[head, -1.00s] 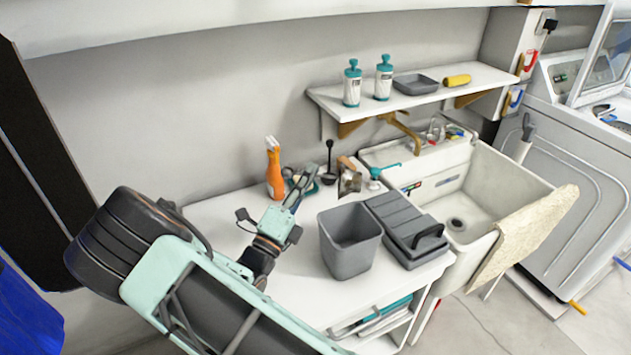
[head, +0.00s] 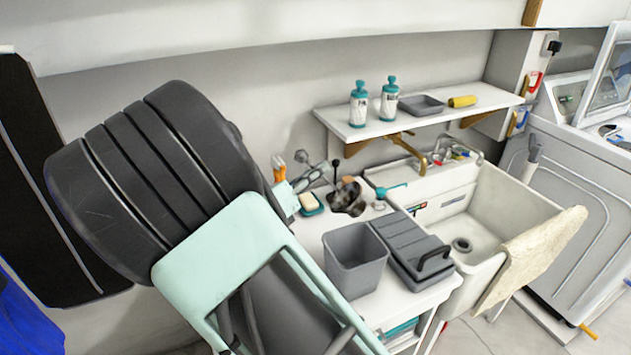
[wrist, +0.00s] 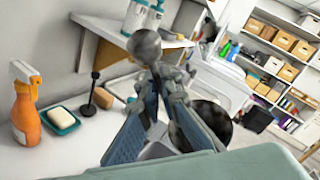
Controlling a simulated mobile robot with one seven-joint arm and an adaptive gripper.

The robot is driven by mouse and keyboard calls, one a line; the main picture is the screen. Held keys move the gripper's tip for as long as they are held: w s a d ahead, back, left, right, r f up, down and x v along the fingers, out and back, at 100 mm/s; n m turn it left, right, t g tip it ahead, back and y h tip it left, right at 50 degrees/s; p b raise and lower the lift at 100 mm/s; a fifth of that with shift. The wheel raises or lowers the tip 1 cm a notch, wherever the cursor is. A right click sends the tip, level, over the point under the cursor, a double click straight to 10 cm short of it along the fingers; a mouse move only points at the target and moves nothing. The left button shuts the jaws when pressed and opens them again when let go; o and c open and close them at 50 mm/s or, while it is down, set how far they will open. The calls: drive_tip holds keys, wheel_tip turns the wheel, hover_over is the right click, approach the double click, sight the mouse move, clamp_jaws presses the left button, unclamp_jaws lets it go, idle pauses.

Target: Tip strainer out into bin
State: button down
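The strainer (head: 348,199) is a small dark mesh bowl with a metal stem ending in a silver ball. My gripper (head: 318,172) is shut on its stem, as the wrist view also shows, where the ball (wrist: 145,45) stands above the fingertips (wrist: 162,78) and the dark bowl (wrist: 206,125) hangs on the right side. The strainer looks raised and tilted above the counter; what lies in its bowl cannot be made out clearly. The grey open bin (head: 355,272) stands on the counter, nearer the camera than the strainer and just below it in the head view.
A grey lidded caddy (head: 408,245) stands beside the bin, then the sink (head: 500,215). A soap dish (wrist: 62,120), an orange spray bottle (wrist: 25,110) and a black-handled tool (wrist: 93,88) stand at the back. A wall shelf (head: 425,108) holds bottles.

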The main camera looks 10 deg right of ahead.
sight(342, 206)
drive_tip(key=shift+d+r+m+g, duration=0.1)
drive_tip(key=shift+r+m+g, duration=0.2)
drive_tip(key=shift+r+m, duration=0.1)
drive_tip(key=r+m+y+p, duration=0.1)
drive_tip(key=d+r+m+p, duration=0.1)
drive_tip(key=shift+s+d+r+g+y+p, duration=0.2)
drive_tip(key=shift+d+g+y+p, duration=0.1)
drive_tip(key=shift+g+y, duration=0.1)
drive_tip(key=d+r+m+y, duration=0.1)
drive_tip(key=d+m+y+p, duration=0.1)
drive_tip(key=m+y, duration=0.1)
drive_tip(key=shift+s+r+g, duration=0.2)
drive_tip(key=shift+r+g, duration=0.1)
drive_tip(key=shift+r, duration=0.05)
